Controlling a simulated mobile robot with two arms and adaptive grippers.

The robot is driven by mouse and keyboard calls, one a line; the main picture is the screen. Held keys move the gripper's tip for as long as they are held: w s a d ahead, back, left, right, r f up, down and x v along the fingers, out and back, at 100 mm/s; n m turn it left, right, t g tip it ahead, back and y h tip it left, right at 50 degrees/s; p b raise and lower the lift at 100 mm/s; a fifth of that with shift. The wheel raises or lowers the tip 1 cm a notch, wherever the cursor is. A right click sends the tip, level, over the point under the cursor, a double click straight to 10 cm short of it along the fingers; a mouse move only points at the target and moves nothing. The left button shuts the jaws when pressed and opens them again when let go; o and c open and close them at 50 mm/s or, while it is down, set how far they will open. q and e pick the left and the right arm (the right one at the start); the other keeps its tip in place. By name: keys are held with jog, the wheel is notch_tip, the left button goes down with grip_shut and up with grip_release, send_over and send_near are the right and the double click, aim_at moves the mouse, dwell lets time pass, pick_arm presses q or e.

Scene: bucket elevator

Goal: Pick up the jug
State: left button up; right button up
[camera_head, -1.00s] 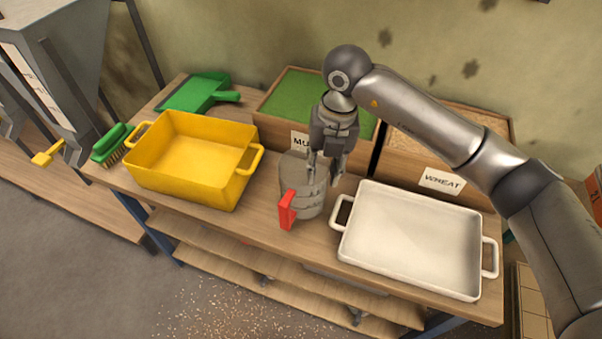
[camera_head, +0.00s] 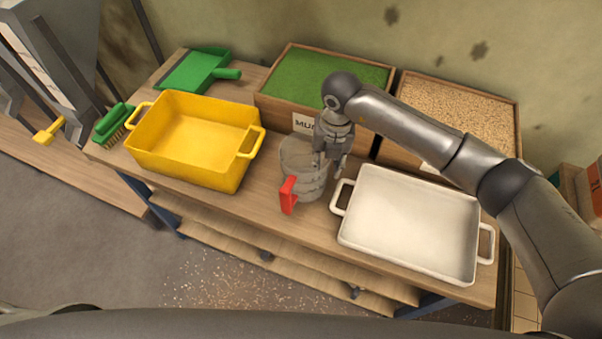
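The jug (camera_head: 300,163) is a clear grey measuring cup with a red handle (camera_head: 288,195) facing the front. It stands upright on the wooden table, between the yellow tub and the white tray. My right gripper (camera_head: 330,170) points down at the jug's right rear side, with its fingers apart. One finger overlaps the jug's rim in the picture; whether it is inside, or touching, I cannot tell. My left gripper is not in view; a dark blurred shape at the bottom edge may be part of my body.
A yellow tub (camera_head: 187,177) stands left of the jug, a white tray (camera_head: 345,228) close on its right. Behind are wooden boxes of green mung (camera_head: 330,76) and wheat (camera_head: 455,108). A green dustpan (camera_head: 195,70) and brush (camera_head: 114,122) lie at the left. Grain litters the floor.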

jog(key=shift+f, duration=0.55)
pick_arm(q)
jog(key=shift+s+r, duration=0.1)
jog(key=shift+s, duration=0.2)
pick_arm(e)
grip_shut()
